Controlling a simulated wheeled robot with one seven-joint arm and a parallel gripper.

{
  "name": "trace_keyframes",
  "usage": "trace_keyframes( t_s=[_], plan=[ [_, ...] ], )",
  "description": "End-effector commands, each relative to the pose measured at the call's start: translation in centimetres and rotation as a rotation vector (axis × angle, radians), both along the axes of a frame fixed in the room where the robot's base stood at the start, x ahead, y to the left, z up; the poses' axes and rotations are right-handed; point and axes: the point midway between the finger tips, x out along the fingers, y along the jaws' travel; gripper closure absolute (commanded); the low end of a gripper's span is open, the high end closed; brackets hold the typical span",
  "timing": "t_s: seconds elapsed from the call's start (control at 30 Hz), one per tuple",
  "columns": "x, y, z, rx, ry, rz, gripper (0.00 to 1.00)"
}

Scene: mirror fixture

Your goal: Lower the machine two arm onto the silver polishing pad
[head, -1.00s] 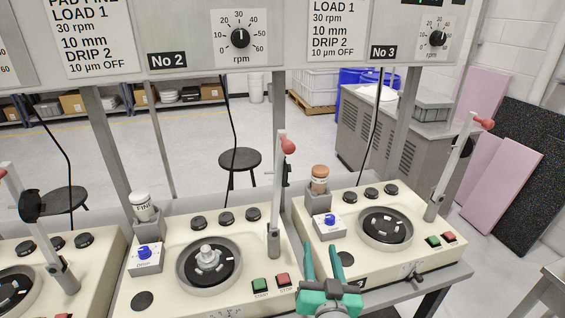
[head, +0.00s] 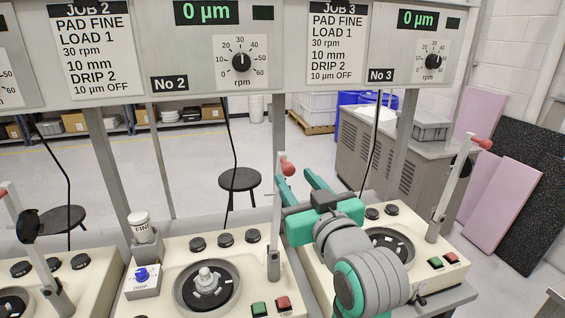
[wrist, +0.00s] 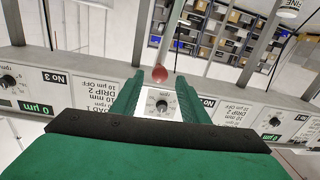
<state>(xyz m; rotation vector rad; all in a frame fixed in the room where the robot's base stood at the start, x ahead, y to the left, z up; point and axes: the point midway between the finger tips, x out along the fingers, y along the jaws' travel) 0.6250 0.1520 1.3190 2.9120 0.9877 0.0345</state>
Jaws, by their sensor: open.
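Machine two (head: 150,300) is the cream unit in the middle of the head view, under the No 2 panel. Its arm (head: 274,238) stands upright at the right side of its top and ends in a red knob (head: 288,169). Its round dark plate (head: 190,291) sits in a grey bowl, with a pale silver piece (head: 206,279) at the centre. My gripper (head: 296,172) is open, its fingers raised beside the red knob. In the wrist view the red knob (wrist: 159,73) shows between the fingertips, apparently not gripped. The machine two arm's shaft is mostly hidden in that view.
Machine three (head: 322,285) stands close on the right with its own upright arm (head: 447,200), partly behind my arm. Another machine (head: 80,280) is at the left. The display panels (head: 200,60) hang above. A white FINE bottle (head: 139,222) stands at machine two's back left.

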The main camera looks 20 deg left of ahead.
Motion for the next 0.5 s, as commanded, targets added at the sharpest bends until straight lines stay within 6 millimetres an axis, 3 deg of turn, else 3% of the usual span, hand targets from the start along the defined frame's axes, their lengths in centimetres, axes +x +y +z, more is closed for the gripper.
trace_keyframes(
  t_s=[0.5],
  plan=[
    [6.6,5.1,-0.1,0.0,0.001,0.001,0.59]
  ],
)
